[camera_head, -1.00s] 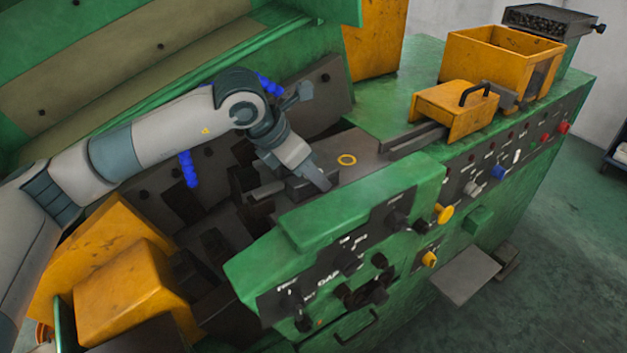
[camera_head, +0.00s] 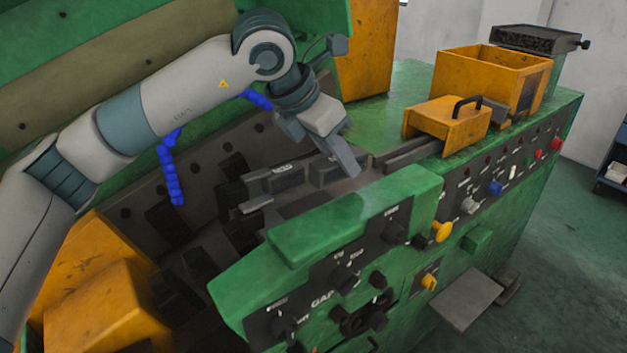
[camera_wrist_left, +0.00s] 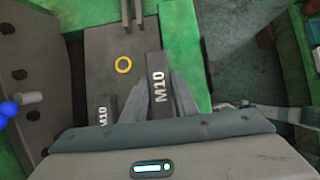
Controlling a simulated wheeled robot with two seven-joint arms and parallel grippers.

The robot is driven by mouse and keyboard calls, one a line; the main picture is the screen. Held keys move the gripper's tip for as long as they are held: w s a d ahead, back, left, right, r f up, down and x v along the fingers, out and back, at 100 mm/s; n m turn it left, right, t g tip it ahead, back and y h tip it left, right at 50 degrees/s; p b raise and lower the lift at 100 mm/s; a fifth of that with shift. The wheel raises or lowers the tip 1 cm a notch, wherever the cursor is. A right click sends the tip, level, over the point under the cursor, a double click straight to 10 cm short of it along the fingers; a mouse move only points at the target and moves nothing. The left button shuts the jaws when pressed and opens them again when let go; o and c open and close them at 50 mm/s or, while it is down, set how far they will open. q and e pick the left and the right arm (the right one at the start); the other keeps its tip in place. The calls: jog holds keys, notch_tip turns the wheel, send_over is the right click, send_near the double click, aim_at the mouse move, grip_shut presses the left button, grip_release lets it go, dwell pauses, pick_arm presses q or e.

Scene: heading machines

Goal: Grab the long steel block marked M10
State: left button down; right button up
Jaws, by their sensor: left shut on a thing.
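The long dark steel block marked M10 (camera_wrist_left: 158,68) stands between the two fingers of my left gripper (camera_wrist_left: 161,92) in the left wrist view, its white marking facing the camera. The fingers are shut on it. In the head view my left gripper (camera_head: 346,158) is over the machine bed, with the dark block (camera_head: 325,170) beside its finger. A second, shorter-looking block marked M10 (camera_wrist_left: 103,110) is to the left in the wrist view, apart from the gripper; a labelled dark block (camera_head: 284,178) also shows in the head view. My right gripper is not in view.
The green control panel (camera_head: 350,222) rises in front of the bed. A yellow box with a handle (camera_head: 447,122) and an open yellow bin (camera_head: 490,75) stand at the right. Blue segmented hose (camera_head: 170,170) hangs behind. A yellow ring (camera_wrist_left: 123,64) marks the flat plate.

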pick_arm(q)
jog(key=d+r, duration=0.1)
jog(key=d, duration=0.1)
jog(key=s+d+r+b, duration=0.1)
jog(key=shift+s+d+r, duration=0.2)
jog(key=shift+d, duration=0.15)
jog(key=shift+s+d+r+b, duration=0.25)
jog(key=shift+d+r+b, duration=0.1)
jog(key=shift+d+r, duration=0.2)
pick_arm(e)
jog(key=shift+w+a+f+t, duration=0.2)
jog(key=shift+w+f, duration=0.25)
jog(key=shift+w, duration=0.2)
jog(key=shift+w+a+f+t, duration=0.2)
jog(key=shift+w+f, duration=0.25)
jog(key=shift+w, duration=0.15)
pick_arm(q)
jog(key=shift+f, duration=0.1)
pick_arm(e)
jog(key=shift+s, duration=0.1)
